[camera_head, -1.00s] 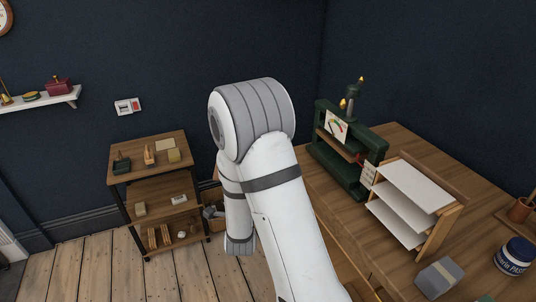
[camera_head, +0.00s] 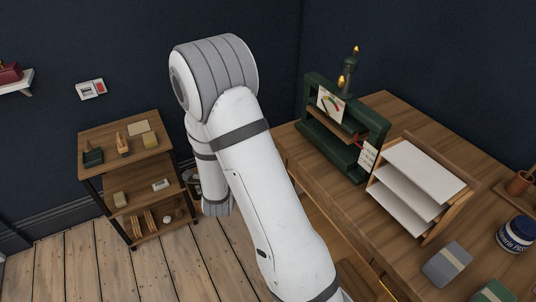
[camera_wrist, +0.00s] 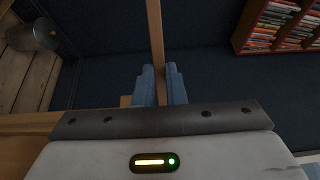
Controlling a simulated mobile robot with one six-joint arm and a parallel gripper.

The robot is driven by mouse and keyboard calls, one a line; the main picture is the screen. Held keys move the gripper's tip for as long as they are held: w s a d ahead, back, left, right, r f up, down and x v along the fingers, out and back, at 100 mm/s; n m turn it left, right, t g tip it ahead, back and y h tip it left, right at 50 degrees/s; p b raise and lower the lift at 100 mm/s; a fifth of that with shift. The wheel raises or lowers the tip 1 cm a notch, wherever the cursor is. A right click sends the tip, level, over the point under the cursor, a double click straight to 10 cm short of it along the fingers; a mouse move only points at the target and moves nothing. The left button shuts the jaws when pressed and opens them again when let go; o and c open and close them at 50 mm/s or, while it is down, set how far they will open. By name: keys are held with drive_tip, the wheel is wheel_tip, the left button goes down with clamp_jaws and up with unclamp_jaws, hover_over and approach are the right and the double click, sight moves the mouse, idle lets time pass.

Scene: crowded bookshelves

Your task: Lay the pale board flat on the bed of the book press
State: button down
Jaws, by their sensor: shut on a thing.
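In the wrist view, my gripper (camera_wrist: 161,88) has its blue fingers shut on a thin tan board (camera_wrist: 156,35), seen edge-on and running up and away from the fingers. In the head view, my gripper and the held board are hidden behind my arm. The dark green book press (camera_head: 376,129) stands at the back of the wooden bench, with a dial card on its front and a brass-tipped screw on top. A brown wooden plate (camera_head: 330,124) sits inside its frame, above the green bed (camera_head: 338,156). The bed looks bare where I can see it.
A rack with white shelves (camera_head: 425,168) stands right of the press. A grey block (camera_head: 447,263) and blue paste jar (camera_head: 516,235) are nearer on the bench (camera_head: 400,255). A small wooden shelf unit (camera_head: 125,150) is at left. Bare floor lies between.

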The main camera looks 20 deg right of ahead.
drive_tip(key=s+d+m+g+h+p, duration=0.8)
drive_tip(key=s+d+m+g+h, duration=0.25)
drive_tip(key=m+g, duration=0.35)
drive_tip(key=shift+n+g+h, duration=0.45)
drive_tip(key=shift+n+g, duration=0.05)
drive_tip(key=shift+n, duration=0.2)
drive_tip(key=d+b, duration=0.1)
drive_tip(key=d, duration=0.3)
drive_tip(key=d+b, duration=0.1)
drive_tip(key=d, duration=0.3)
drive_tip(key=w+d+b, duration=0.1)
drive_tip(key=d+b, duration=0.1)
drive_tip(key=d, duration=0.2)
drive_tip(key=shift+d, duration=0.35)
drive_tip(key=shift+w+f, duration=0.1)
drive_tip(key=shift+f, duration=0.35)
drive_tip(key=shift+f, duration=0.15)
drive_tip(key=c, duration=1.4)
unclamp_jaws()
